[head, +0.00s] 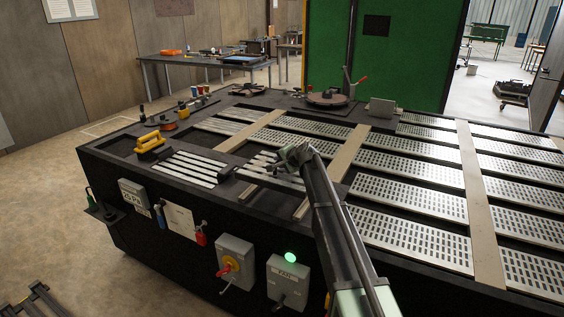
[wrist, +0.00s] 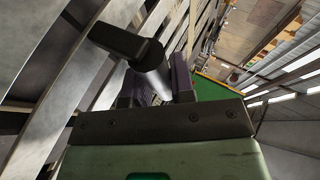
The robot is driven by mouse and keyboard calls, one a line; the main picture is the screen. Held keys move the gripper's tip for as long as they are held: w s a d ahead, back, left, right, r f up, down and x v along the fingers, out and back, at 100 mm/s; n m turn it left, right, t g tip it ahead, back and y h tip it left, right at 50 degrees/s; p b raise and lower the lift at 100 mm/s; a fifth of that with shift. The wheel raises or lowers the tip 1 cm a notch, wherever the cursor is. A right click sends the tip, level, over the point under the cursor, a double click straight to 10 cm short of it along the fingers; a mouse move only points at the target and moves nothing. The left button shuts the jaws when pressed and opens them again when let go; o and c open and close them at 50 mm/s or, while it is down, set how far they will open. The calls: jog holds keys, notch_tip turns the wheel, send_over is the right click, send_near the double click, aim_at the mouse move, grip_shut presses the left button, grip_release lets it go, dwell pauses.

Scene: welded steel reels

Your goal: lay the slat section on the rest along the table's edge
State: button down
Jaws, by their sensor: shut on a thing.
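The slat section (head: 262,161) shows in the head view as short pale slats with a dark bar, at the near middle of the table beside my gripper (head: 288,160). In the wrist view my gripper (wrist: 158,88) is shut around a grey round grip with a black end piece (wrist: 118,40). Long pale slats (wrist: 55,95) with dark gaps lie beyond it. My gripper hides part of the section, and I cannot tell whether it touches the table.
Another bank of pale slats (head: 187,168) lies to the left. A yellow handled tool (head: 150,142) stands near the left corner. Perforated panels (head: 420,200) and tan strips (head: 480,215) cover the right. A round dark reel (head: 327,98) sits at the back.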

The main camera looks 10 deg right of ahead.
aim_at(283, 170)
jog(key=shift+d+f+b, duration=0.1)
jog(key=shift+f+b, duration=3.1)
jog(key=shift+f, duration=0.1)
jog(key=shift+f+b, duration=0.5)
jog(key=shift+b, duration=0.05)
jog(key=c, duration=0.9)
grip_release()
jog(key=shift+s, duration=0.15)
notch_tip(283, 170, up, 4)
jog(key=p, duration=0.3)
jog(key=shift+f, duration=0.25)
notch_tip(283, 170, up, 4)
jog(key=p, duration=0.4)
jog(key=shift+f, duration=0.2)
